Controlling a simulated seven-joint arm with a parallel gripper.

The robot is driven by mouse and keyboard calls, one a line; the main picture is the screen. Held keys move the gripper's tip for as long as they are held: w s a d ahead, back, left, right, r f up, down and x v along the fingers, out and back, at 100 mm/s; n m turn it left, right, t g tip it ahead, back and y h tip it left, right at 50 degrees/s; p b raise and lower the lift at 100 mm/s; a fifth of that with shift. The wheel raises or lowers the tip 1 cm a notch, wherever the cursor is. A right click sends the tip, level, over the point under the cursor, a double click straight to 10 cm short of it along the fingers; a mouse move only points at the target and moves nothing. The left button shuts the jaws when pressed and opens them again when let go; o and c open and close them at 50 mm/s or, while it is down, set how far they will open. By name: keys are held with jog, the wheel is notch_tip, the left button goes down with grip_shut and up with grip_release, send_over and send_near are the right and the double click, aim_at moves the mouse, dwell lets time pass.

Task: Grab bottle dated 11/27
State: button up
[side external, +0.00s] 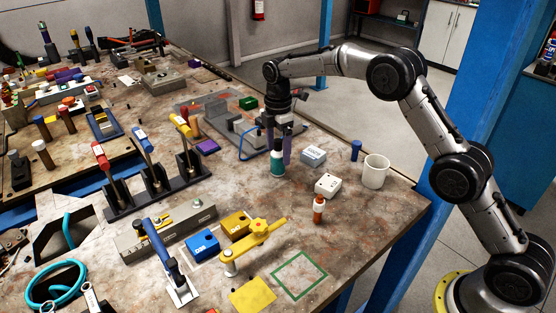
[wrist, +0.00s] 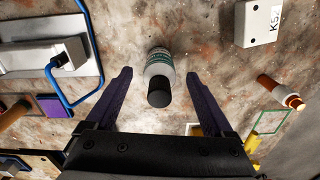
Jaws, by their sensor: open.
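A bottle with a dark cap and a teal and white label (side external: 277,167) stands upright on the worktable, below my gripper in the side view. In the wrist view the same bottle (wrist: 159,72) shows between and just beyond my open fingers, its black cap toward me. The label print is too small to read as a date. My gripper (side external: 279,150) points down with its purple fingers apart and empty; it also shows in the wrist view (wrist: 158,82). A small orange-brown bottle (side external: 318,208) with a pale label stands to the right; it also shows in the wrist view (wrist: 282,92).
A white block (side external: 327,186), a grey block (side external: 313,156), a white cup (side external: 375,171) and a blue cylinder (side external: 356,150) stand right of the bottle. A grey metal fixture with a blue handle (wrist: 60,55) lies left in the wrist view. A green square outline (side external: 299,276) marks clear tabletop.

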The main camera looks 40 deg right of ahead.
jog(key=shift+f, duration=0.85)
jog(key=shift+c, duration=0.2)
grip_shut()
